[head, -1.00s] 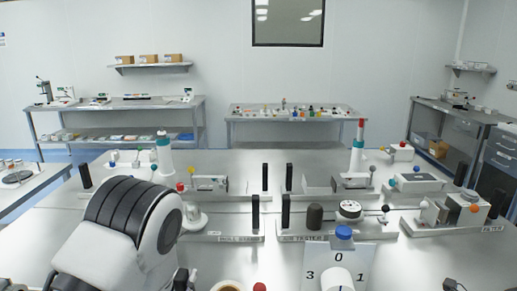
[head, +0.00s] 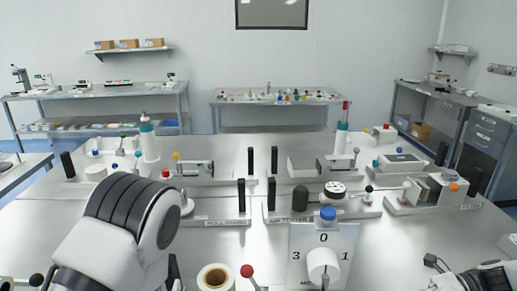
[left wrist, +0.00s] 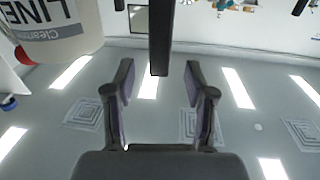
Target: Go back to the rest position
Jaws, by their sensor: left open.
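My left arm's white and black links fill the lower left of the head view. My left gripper (head: 172,270) is a small dark shape there, mostly hidden behind the arm. Beyond the fingers that view shows ceiling panels and bright lights.
Near the front of the bench stand a plate with a dial (head: 322,262), a tape roll (head: 216,278) and a red-knobbed lever (head: 247,271). Several fixtures with dark posts stand farther back. A labelled bottle (left wrist: 52,30) is close in the left wrist view. Bare metal (head: 400,240) shows at right.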

